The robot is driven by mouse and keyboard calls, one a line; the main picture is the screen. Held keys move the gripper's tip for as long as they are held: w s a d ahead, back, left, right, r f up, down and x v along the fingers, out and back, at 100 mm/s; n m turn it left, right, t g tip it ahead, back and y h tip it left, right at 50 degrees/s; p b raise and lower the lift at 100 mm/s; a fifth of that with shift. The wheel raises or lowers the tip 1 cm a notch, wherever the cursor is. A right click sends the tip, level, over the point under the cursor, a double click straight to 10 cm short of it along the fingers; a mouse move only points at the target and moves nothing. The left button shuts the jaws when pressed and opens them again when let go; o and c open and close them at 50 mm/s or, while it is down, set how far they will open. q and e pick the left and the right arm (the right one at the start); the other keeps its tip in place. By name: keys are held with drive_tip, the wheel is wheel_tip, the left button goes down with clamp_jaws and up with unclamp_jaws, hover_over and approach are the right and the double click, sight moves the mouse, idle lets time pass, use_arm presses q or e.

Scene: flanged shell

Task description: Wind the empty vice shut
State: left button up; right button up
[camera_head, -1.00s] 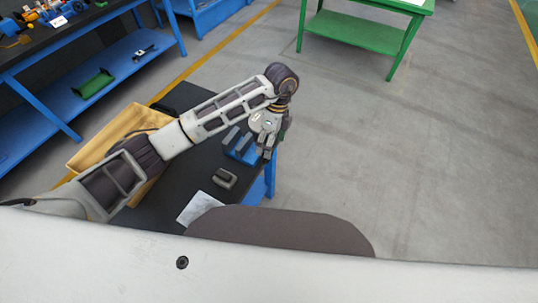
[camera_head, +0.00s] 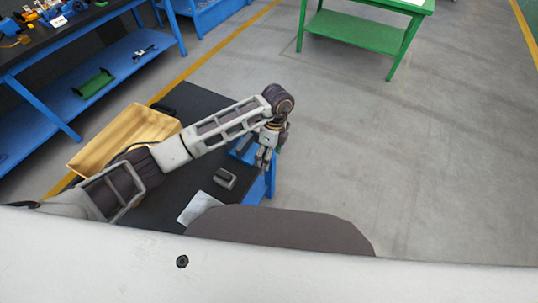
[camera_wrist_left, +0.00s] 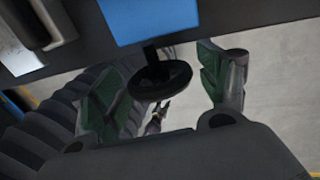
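The blue vice (camera_head: 243,152) stands at the right edge of the dark bench, mostly hidden behind my left arm. In the left wrist view the blue vice body (camera_wrist_left: 150,18) is at the top, with a black handwheel (camera_wrist_left: 160,80) on a short shaft below it. My left gripper (camera_head: 267,158) points down beside the vice. In the wrist view my left gripper (camera_wrist_left: 162,68) is open, its green-padded fingers on either side of the handwheel, with gaps visible. The vice's jaws are hidden. My right gripper is not in view.
On the dark bench (camera_head: 165,205) are a grey block-like part (camera_head: 225,178), a paper sheet (camera_head: 197,207) and a wooden tray (camera_head: 98,152). A blue shelf bench (camera_head: 60,105) is at left and a green table (camera_head: 352,32) behind. The floor at right is clear.

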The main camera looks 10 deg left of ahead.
use_arm(q)
drive_tip(key=c, duration=0.8)
drive_tip(key=shift+o, duration=0.2)
